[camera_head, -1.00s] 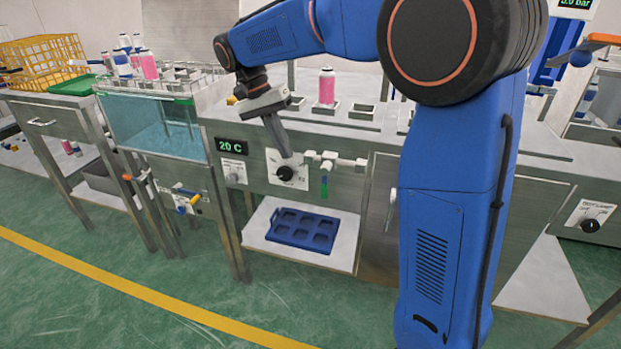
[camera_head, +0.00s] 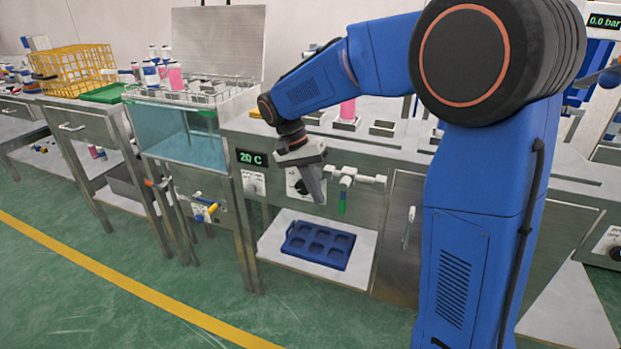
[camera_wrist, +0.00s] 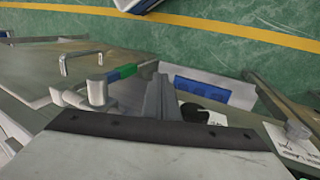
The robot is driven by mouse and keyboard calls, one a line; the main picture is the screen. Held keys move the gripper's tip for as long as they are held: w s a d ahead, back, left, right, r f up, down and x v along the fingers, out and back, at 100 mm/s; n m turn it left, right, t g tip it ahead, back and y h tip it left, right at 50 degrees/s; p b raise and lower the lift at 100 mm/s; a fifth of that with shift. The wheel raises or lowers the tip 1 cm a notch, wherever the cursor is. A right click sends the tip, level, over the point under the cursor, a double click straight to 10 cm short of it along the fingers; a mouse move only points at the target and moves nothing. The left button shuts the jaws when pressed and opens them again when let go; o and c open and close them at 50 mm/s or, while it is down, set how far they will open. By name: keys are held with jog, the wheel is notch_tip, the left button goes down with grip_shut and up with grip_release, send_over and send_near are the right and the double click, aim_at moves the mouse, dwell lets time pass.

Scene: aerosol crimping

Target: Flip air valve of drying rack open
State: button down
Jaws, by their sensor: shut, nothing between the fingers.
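A valve with white pipe fittings (camera_head: 347,176) and a green and blue lever handle (camera_head: 343,205) is on the front panel right of the 20 C display. Its handle hangs straight down. In the wrist view the fittings (camera_wrist: 97,92) and handle (camera_wrist: 122,73) lie just left of the fingers. My gripper (camera_head: 318,198) is shut and empty, pointing down in front of the black knob, left of the valve handle. In the wrist view its fingers (camera_wrist: 160,90) are together, with a gap to the handle. I cannot tell its depth from the panel.
A black knob (camera_wrist: 195,112) is close to the fingers. A blue tray (camera_head: 318,246) lies on the lower shelf. Another valve with yellow and blue handles (camera_head: 206,211) is below the water bath (camera_head: 180,136). Pink cans stand on top. The green floor in front is clear.

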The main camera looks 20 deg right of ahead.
aim_at(344, 196)
jog(key=shift+s+d, duration=0.6)
jog(key=shift+d, duration=0.25)
jog(key=shift+s+d, duration=0.55)
jog(key=shift+d, duration=0.25)
